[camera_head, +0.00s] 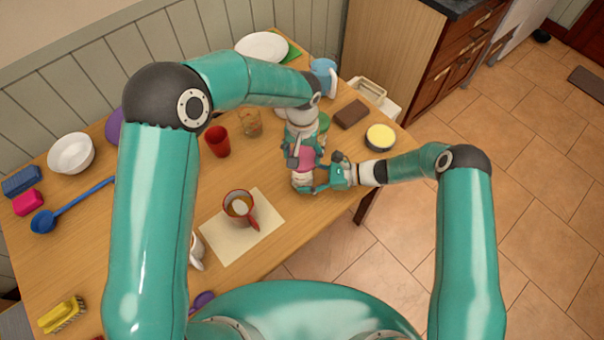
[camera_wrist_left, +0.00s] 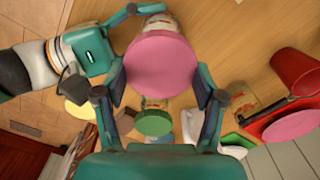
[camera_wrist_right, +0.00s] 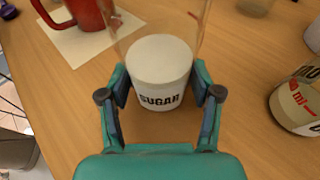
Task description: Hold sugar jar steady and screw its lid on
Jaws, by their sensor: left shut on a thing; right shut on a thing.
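The sugar jar (camera_head: 302,181) stands near the table's right front edge. In the right wrist view the glass jar (camera_wrist_right: 162,88) reads SUGAR and has a white fill. My right gripper (camera_head: 314,178) is shut around its sides; its fingers (camera_wrist_right: 160,92) show on both sides of the jar. My left gripper (camera_head: 304,157) points down from above, shut on the round pink lid (camera_head: 306,158). In the left wrist view the pink lid (camera_wrist_left: 162,62) sits between the fingertips and covers most of the jar. I cannot tell whether the lid touches the rim.
A green-lidded jar (camera_wrist_left: 153,122) stands close behind the lid. A brown block (camera_head: 351,114) and a yellow-filled tub (camera_head: 380,137) lie to the right. A red mug (camera_head: 239,207) rests on a pale mat (camera_head: 222,240) at front left. A red cup (camera_head: 217,141) stands further back.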

